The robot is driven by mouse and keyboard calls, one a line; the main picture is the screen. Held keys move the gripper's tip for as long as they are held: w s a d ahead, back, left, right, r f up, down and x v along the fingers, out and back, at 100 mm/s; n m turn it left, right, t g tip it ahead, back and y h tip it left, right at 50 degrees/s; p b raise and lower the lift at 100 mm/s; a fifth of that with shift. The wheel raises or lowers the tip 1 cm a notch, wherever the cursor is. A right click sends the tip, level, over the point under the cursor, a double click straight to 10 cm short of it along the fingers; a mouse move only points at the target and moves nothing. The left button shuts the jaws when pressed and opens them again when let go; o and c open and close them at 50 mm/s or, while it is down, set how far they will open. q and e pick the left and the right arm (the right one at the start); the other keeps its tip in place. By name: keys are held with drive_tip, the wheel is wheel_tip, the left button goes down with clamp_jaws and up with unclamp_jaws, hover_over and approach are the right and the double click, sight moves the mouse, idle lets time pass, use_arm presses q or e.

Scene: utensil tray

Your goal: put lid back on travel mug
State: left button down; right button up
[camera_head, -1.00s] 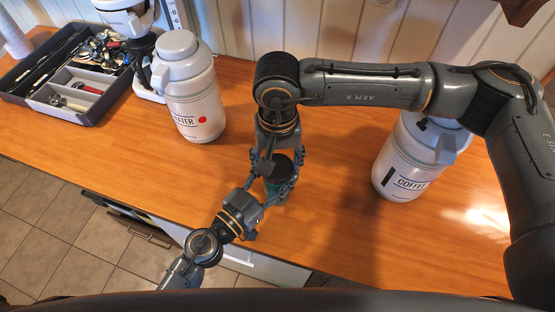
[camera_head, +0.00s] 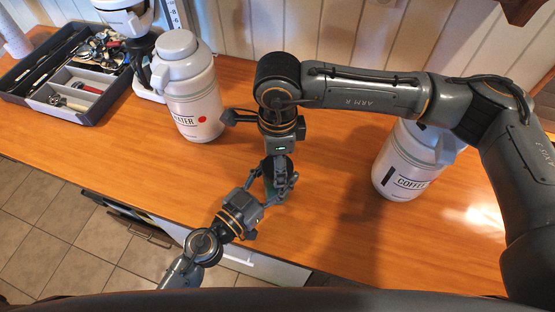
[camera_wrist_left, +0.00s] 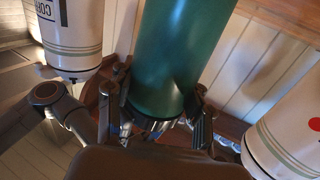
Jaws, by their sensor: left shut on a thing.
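The travel mug is a dark green cylinder (camera_head: 270,190), standing near the front middle of the counter and mostly covered by my grippers in the head view. It fills the upper middle of the left wrist view (camera_wrist_left: 183,55). My left gripper (camera_head: 277,186) is shut on the mug, with a finger on either side of it in the left wrist view (camera_wrist_left: 158,112). My right gripper (camera_head: 279,172) points down right over the mug's top. Its fingertips are hard to make out, so I cannot tell how far they are closed. I cannot make out the lid clearly.
A white water jug (camera_head: 190,95) stands behind and left of the mug. A white coffee jug (camera_head: 407,165) stands to the right. A grey utensil tray (camera_head: 100,103) is at the far left. The wooden counter (camera_head: 110,140) is clear at the front left.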

drive_tip(key=m, duration=1)
drive_tip(key=shift+f, duration=0.1)
drive_tip(key=o, duration=1.4)
wheel_tip(320, 180, up, 12)
drive_tip(key=shift+r, duration=0.1)
